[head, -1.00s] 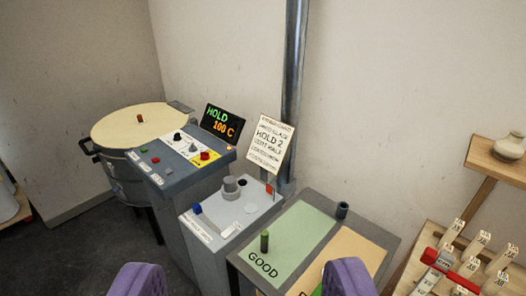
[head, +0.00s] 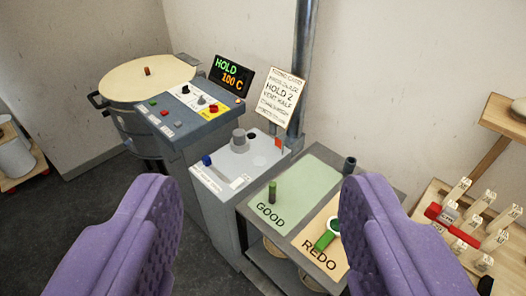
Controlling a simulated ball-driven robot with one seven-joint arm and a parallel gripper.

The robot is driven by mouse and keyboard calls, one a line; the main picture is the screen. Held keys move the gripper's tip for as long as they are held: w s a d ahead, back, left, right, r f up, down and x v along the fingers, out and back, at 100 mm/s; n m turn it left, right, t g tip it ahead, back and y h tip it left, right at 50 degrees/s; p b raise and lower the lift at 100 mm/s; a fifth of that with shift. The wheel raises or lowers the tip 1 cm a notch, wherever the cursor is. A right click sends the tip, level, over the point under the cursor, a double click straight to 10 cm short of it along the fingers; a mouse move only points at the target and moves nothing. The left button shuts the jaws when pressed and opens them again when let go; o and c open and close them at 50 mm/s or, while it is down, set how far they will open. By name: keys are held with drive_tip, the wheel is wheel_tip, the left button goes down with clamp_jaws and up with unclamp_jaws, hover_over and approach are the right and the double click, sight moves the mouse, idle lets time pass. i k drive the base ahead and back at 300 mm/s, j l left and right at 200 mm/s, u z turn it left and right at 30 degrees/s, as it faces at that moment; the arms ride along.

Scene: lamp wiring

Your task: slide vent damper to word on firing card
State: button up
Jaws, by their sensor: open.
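The firing card (head: 279,97) stands upright behind the grey vent box. I read "HOLD 2" and "VENT HALF" on it; the smaller lines are hard to read. The vent box (head: 262,174) has a round grey stub (head: 239,141), a dark hole, and a pale slot strip near its front edge. A blue knob (head: 207,160) sits at the left end of its top; I take it for the damper handle. My gripper (head: 262,225) is open and empty, its two purple fingers in the foreground, short of the box.
A kiln (head: 148,78) and a control panel (head: 190,105) with a "HOLD 100 C" display (head: 231,75) stand left. A table with GOOD (head: 305,180) and REDO (head: 318,252) areas is right, holding green-handled items. A rack with a red bar (head: 452,222) is far right.

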sight(206, 160)
drive_tip(key=i+j, duration=0.2)
drive_tip(key=i, duration=0.35)
drive_tip(key=i+j, duration=0.15)
drive_tip(key=i, duration=0.4)
drive_tip(key=i+j, duration=0.2)
drive_tip(key=i, duration=0.4)
drive_tip(key=i+j, duration=0.2)
drive_tip(key=i, duration=0.35)
